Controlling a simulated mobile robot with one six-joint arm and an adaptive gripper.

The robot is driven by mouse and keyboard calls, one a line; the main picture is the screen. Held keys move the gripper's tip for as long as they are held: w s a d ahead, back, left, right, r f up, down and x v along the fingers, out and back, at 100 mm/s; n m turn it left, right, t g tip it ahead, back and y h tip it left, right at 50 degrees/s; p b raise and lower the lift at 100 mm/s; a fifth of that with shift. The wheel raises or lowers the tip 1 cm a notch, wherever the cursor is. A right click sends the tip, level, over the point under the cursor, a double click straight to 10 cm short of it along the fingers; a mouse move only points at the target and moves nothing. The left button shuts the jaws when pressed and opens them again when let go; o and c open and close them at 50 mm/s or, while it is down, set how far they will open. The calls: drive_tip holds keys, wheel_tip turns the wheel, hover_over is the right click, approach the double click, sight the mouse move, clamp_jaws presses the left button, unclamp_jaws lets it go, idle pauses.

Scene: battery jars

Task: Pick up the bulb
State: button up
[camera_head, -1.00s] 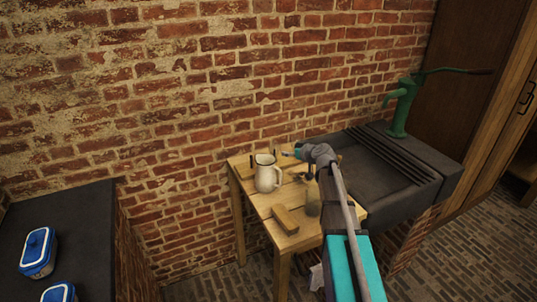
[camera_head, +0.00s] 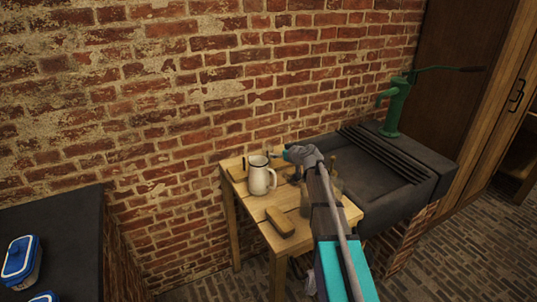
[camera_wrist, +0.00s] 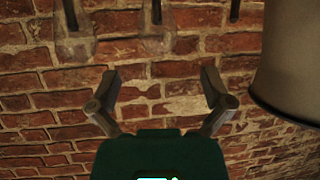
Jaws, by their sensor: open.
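My gripper (camera_wrist: 159,73) is open in the wrist view, with nothing between its fingers and the brick wall beyond. In the head view my gripper (camera_head: 277,156) is over the back of the small wooden table (camera_head: 236,190), close to the right of a white pitcher (camera_head: 259,178). The pitcher also shows large at the right edge of the wrist view (camera_wrist: 297,65). I cannot make out a bulb in either view. My arm hides part of the table's right side.
Several dark rods (camera_wrist: 156,12) with faint glassy shapes stand at the top of the wrist view. A brown block (camera_head: 280,221) lies at the table's front. A bottle (camera_head: 334,167) stands right of my arm, near the dark sink (camera_head: 385,180). The wall is behind.

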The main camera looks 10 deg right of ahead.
sight(272, 151)
drive_tip(key=shift+b+x, duration=0.8)
drive_tip(key=shift+x, duration=1.9)
drive_tip(key=b+x, duration=0.1)
drive_tip(key=x, duration=0.3)
drive_tip(key=shift+w+d+f+b, duration=0.1)
drive_tip(key=shift+d+b, duration=0.1)
drive_tip(key=shift+b, duration=0.2)
drive_tip(key=shift+w+a+f, duration=0.15)
drive_tip(key=shift+w+a, duration=0.1)
drive_tip(key=shift+w, duration=0.2)
drive_tip(key=c, duration=0.8)
